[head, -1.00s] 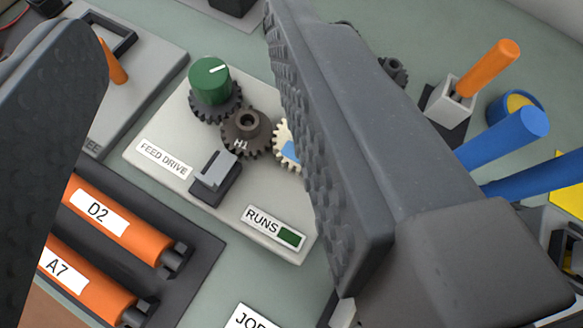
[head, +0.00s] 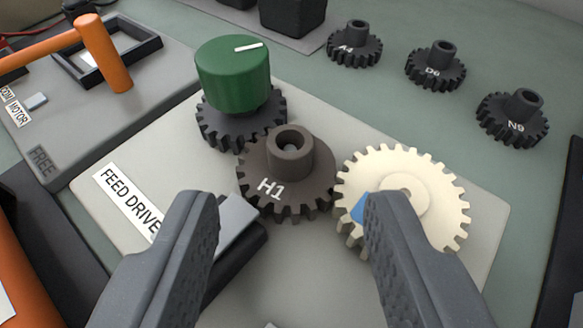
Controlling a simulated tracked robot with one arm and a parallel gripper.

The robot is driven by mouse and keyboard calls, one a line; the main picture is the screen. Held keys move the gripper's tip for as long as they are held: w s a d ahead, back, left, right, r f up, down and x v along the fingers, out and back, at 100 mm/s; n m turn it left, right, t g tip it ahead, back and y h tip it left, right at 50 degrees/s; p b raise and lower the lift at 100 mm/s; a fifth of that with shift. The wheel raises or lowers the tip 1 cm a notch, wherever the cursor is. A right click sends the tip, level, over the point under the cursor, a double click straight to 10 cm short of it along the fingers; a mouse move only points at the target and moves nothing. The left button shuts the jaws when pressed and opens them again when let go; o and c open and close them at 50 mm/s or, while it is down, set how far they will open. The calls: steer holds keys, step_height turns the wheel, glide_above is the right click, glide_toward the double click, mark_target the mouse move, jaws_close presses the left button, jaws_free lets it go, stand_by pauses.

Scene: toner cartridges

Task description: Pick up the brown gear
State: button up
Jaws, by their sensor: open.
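The brown gear (head: 287,175), marked H1, sits on the pale feed drive plate (head: 125,160) in the middle of the head view. It has a raised hub with a hole in its top. It lies between a dark gear under a green knob (head: 232,75) and a cream gear (head: 425,205), and its teeth appear to meet both. My gripper (head: 290,215) is open and empty. Its two fingers reach in from the bottom, one on each side of the brown gear in the picture. The right finger hides part of the cream gear and a blue mark on it.
A grey lever block (head: 240,225) stands just in front of the brown gear, partly behind my left finger. Several loose dark gears, including A4 (head: 354,45), D6 (head: 436,67) and N9 (head: 512,118), lie at the back right. An orange handle (head: 103,50) stands at the left.

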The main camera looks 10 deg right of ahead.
mark_target(291, 136)
steer(key=shift+b+x, duration=0.6)
steer(key=shift+x, duration=1.85)
steer(key=shift+w+d, duration=0.1)
steer(key=shift+w, duration=0.4)
steer(key=shift+f, duration=0.1)
jaws_close()
